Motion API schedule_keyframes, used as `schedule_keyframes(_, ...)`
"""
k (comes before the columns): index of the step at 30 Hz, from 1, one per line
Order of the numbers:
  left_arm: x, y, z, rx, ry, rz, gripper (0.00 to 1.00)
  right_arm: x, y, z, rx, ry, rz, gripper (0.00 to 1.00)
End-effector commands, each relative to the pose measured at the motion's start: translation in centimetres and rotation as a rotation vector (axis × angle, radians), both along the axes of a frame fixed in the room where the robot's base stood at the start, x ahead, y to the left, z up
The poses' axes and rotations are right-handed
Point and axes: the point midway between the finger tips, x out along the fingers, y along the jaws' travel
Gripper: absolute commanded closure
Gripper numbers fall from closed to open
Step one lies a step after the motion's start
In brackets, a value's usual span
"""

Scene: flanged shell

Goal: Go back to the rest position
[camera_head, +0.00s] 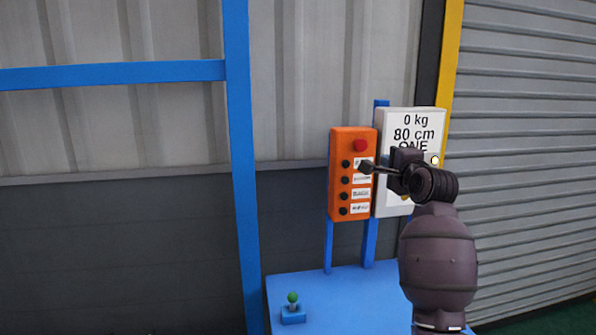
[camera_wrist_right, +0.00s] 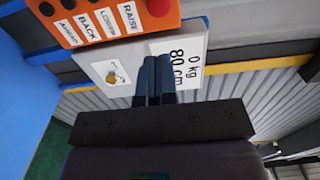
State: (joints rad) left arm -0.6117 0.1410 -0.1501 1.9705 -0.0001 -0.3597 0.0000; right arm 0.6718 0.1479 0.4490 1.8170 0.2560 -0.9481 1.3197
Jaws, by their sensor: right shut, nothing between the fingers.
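My right gripper (camera_head: 368,167) is shut and empty in the head view. Its fingertips are in front of the orange control box (camera_head: 338,180), near its upper buttons; I cannot tell whether they touch it. In the right wrist view the two fingers (camera_wrist_right: 154,80) are together in front of the white sign panel (camera_wrist_right: 122,50), with nothing between them. The panel also shows in the head view (camera_head: 420,117), partly hidden behind my gripper, and reads 0 kg, 80 cm, ONE. My left gripper is not in view.
A blue table (camera_head: 345,300) stands below the box, with a green-knobbed joystick (camera_head: 293,308) on it. A blue post (camera_head: 243,170) rises at the left. A ribbed shutter (camera_head: 530,150) with a yellow edge is at the right.

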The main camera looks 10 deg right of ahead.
Motion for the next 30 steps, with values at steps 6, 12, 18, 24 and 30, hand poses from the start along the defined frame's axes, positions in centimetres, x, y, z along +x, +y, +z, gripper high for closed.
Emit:
schedule_keyframes(6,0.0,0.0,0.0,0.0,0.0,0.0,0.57,0.0,-0.2,0.5,-0.141,-0.02,-0.012,1.0)
schedule_keyframes(12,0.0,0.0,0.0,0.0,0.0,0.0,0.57,-0.4,0.1,2.7,-0.467,-0.103,-0.075,1.0)
schedule_keyframes(18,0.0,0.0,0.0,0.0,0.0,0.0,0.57,-0.9,2.1,2.4,-0.796,-0.148,-0.126,1.0)
schedule_keyframes(24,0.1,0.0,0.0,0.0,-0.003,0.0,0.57,-2.4,4.1,-3.8,-1.137,-0.114,-0.144,1.0)
schedule_keyframes(30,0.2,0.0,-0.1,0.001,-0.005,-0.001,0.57,-5.4,5.9,-12.8,-1.417,-0.047,-0.101,1.0)
